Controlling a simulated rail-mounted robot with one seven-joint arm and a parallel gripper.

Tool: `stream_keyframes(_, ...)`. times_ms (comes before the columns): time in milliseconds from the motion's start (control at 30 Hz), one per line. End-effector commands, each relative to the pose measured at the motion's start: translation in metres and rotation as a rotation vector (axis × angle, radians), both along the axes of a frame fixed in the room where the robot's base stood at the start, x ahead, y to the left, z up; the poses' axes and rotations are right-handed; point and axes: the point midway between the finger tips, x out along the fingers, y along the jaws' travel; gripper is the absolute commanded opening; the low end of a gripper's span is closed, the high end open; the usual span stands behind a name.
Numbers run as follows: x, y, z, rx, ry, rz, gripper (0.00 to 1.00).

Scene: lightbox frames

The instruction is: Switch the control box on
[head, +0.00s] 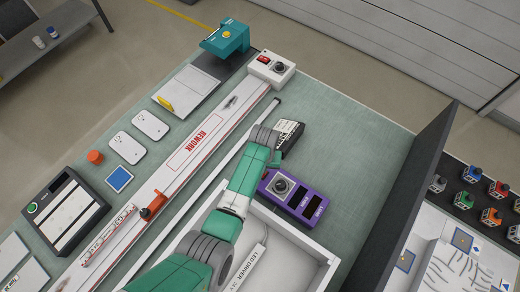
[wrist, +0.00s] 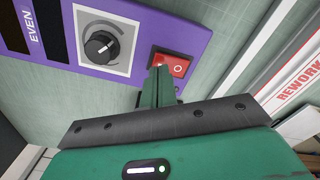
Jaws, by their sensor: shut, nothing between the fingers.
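The purple control box (head: 296,200) lies on the green bench mat, right of my arm in the head view. It has a black knob on a grey plate and dark display windows. In the wrist view the purple panel (wrist: 137,38) shows the knob (wrist: 102,45) and a red rocker switch (wrist: 174,65) with a white circle mark at its right. My gripper (wrist: 159,72) is shut and empty, its fingertips at the left end of the rocker, touching or very close. The fingers hide part of the switch.
A white box (head: 271,67) with a red switch and knob stands at the rail's far end. An open white tray (head: 320,254) is in front of the purple box. A dark upright panel (head: 411,200) bounds the right side.

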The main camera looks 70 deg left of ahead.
Motion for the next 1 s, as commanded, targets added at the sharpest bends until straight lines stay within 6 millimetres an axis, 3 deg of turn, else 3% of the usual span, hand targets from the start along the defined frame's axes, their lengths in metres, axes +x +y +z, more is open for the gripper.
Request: stream_keyframes(1000,0.0000,0.0001,-0.0082,0.000,0.000,0.000,0.00)
